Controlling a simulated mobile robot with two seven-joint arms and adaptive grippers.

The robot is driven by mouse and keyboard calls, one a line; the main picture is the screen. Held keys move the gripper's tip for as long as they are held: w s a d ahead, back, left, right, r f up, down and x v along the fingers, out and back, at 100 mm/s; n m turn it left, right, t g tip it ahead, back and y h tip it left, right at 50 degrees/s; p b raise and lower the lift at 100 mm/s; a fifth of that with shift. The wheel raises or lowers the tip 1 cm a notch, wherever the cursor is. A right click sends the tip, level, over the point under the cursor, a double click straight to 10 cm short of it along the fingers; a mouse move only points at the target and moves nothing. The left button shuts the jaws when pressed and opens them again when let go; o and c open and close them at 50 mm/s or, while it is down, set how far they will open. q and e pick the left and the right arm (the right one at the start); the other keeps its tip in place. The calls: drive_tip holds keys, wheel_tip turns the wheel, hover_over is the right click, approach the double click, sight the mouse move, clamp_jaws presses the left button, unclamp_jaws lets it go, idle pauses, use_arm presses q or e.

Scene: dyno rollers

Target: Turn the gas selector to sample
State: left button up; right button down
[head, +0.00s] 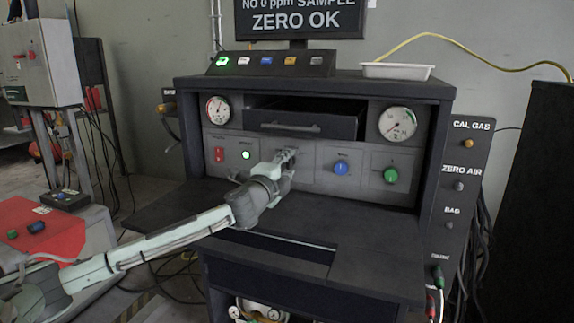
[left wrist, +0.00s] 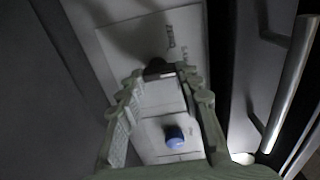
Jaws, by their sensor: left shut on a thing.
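My left gripper (head: 288,156) is at the grey control panel (head: 316,172) on the cabinet front. In the left wrist view its fingertips (left wrist: 160,76) are closed on a dark knob (left wrist: 157,66), which I take to be the gas selector. In the head view the gripper hides this knob. A label beside the knob (left wrist: 170,38) is too small to read, so I cannot tell the knob's setting. My right gripper is not in view.
A blue knob (head: 341,168) and a green knob (head: 391,175) are to the right of the gripper. A red switch (head: 220,155) and a lit green button (head: 246,155) are left. A drawer (head: 290,127) juts out above. The monitor (head: 298,20) reads "ZERO OK".

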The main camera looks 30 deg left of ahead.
use_arm(q)
drive_tip(key=o, duration=1.2)
drive_tip(key=shift+c, duration=0.2)
drive_tip(key=v, duration=1)
drive_tip(key=shift+s+d+f, duration=0.1)
drive_tip(key=shift+v, duration=0.95)
